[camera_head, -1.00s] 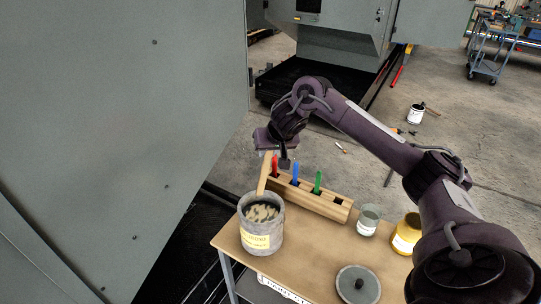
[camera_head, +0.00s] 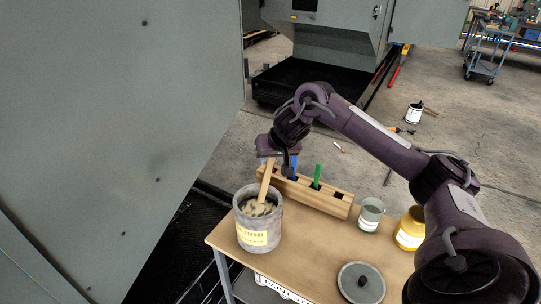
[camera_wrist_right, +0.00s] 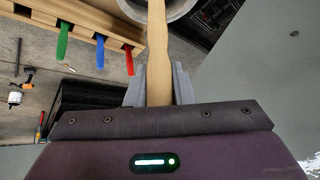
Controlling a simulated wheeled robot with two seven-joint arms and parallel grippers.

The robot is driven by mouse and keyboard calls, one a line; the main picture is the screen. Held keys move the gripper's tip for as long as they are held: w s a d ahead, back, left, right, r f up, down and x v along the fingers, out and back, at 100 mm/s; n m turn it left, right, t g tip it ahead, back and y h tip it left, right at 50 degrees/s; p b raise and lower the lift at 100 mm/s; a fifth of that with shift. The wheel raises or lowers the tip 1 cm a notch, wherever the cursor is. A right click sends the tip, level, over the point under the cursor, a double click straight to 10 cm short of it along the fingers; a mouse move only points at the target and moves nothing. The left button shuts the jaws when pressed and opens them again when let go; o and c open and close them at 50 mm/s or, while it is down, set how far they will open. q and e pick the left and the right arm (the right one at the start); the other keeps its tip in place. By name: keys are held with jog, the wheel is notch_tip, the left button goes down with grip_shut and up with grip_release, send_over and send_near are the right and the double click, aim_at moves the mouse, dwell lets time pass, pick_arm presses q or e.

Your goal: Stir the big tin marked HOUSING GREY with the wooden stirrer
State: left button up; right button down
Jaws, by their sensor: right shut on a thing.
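The big grey tin (camera_head: 257,233) with a yellow label stands at the left end of the small table; its label is too small to read surely. The wooden stirrer (camera_head: 266,180) stands tilted with its lower end inside the tin, in pale streaked paint (camera_head: 258,208). My right gripper (camera_head: 276,152) is above the tin, shut on the stirrer's upper part. In the right wrist view the stirrer (camera_wrist_right: 158,60) runs between the fingers towards the tin's rim (camera_wrist_right: 182,10). My left gripper is not in view.
A wooden rack (camera_head: 325,197) with coloured-handled tools stands behind the tin. A small grey pot (camera_head: 370,215), a yellow tin (camera_head: 410,230) and a round grey lid (camera_head: 360,284) are on the table (camera_head: 308,250). A large grey panel (camera_head: 110,120) rises at left.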

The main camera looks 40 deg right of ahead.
aim_at(265, 175)
jog(key=shift+w+a+f+b, duration=0.1)
jog(key=shift+f+b, duration=0.1)
jog(key=shift+f, duration=0.4)
jog(key=shift+w+f+b, duration=0.1)
jog(key=shift+f+b, duration=0.05)
jog(key=shift+f, duration=0.4)
jog(key=shift+w+a+f+b, duration=0.1)
jog(key=shift+w+f+b, duration=0.15)
jog(key=shift+f, duration=0.65)
jog(key=shift+w+a+f+b, duration=0.1)
jog(key=shift+f+b, duration=0.25)
jog(key=shift+f, duration=0.55)
jog(key=shift+w+f+b, duration=0.2)
jog(key=shift+f+b, duration=0.1)
jog(key=shift+f, duration=0.6)
jog(key=shift+w, duration=0.1)
